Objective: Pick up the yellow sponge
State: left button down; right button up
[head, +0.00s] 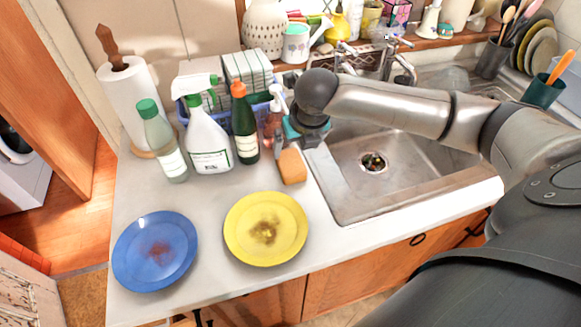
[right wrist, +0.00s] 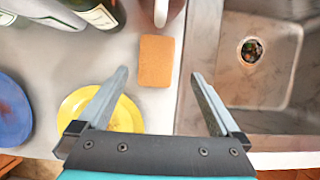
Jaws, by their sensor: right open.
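An orange-yellow sponge (head: 292,166) lies on the white counter, just left of the sink and behind the yellow plate. It also shows in the right wrist view (right wrist: 155,60), lying flat. My right gripper (head: 302,146) is above the counter at the sponge's far side in the head view. In the right wrist view, the open gripper (right wrist: 158,76) has one finger to each side of the sponge's line, with nothing held. Its height over the sponge is hard to tell. My left gripper is not in view.
A yellow plate (head: 265,229) and a blue plate (head: 155,250), both stained, lie in front. A dark green bottle (head: 245,128), a white spray bottle (head: 208,140) and a soap dispenser (head: 273,118) stand close left. The metal sink (head: 400,185) is right.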

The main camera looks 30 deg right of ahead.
aim_at(291, 162)
jog(key=shift+x, duration=0.9)
jog(key=shift+a+b+x, duration=0.15)
jog(key=shift+b+x, duration=0.15)
jog(key=shift+x, duration=1.05)
jog(key=shift+a+b+x, duration=0.15)
jog(key=shift+b+x, duration=0.15)
jog(key=shift+x, duration=1.05)
jog(key=shift+s+f, duration=0.1)
jog(key=shift+s, duration=0.1)
jog(key=c, duration=1.4)
notch_tip(291, 162, up, 10)
jog(key=shift+r+p, duration=0.1)
jog(key=shift+p, duration=0.75)
